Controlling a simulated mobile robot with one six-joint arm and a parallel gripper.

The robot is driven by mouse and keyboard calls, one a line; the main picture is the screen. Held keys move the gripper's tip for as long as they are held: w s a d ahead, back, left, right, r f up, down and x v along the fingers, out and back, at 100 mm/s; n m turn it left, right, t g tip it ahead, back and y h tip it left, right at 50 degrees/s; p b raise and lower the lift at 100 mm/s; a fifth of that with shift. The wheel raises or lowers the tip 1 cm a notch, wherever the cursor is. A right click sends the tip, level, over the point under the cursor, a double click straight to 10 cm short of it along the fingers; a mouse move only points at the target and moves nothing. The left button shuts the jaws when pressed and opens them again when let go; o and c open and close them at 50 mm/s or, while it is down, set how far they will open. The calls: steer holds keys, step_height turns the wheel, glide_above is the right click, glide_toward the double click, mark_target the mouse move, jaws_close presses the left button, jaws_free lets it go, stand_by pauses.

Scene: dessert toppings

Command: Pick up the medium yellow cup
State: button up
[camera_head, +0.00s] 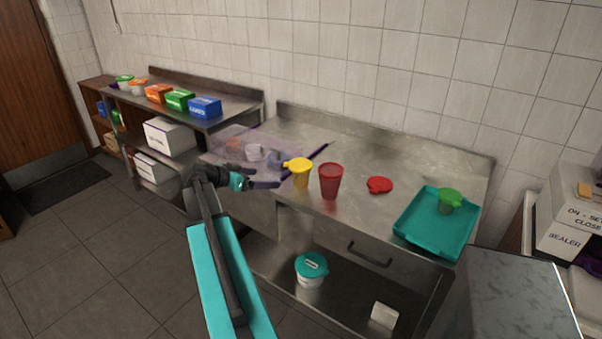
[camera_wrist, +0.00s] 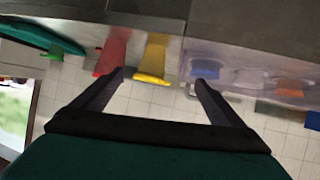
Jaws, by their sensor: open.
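The medium yellow cup (camera_head: 301,178) stands upright with a yellow lid on it, near the front edge of the steel counter (camera_head: 400,165). In the wrist view, which looks upside down, the yellow cup (camera_wrist: 155,55) shows between the fingertips of my gripper (camera_wrist: 159,78). My gripper (camera_head: 275,181) is open and empty, just left of the cup in the head view. I cannot tell whether the fingers reach around it, and no contact is clear.
A taller red cup (camera_head: 331,182) stands close to its right, with a red lid (camera_head: 379,185) beyond. A teal tray (camera_head: 408,232) holds a small green cup (camera_head: 450,201). A clear purple bin (camera_head: 222,143) with cups stands to the left. The counter's back middle is clear.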

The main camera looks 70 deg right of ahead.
step_height(320, 180, up, 5)
steer(key=s+d+m, duration=0.1)
steer(key=s+d, duration=0.1)
steer(key=shift+s+d+g, duration=0.25)
steer(key=shift+s+g, duration=0.05)
steer(key=shift+g, duration=0.1)
steer(key=shift+d+f, duration=0.1)
steer(key=p, duration=0.3)
glide_toward(300, 164)
steer(key=s+d, duration=0.1)
steer(key=d, duration=0.1)
steer(key=shift+s+d+f, duration=0.4)
steer(key=shift+f, duration=0.3)
steer(key=shift+d+p, duration=0.1)
steer(key=shift+p, duration=0.2)
steer(key=shift+p+x, duration=0.75)
steer(key=shift+x, duration=0.15)
steer(key=shift+p+x, duration=0.75)
steer(key=shift+x, duration=0.85)
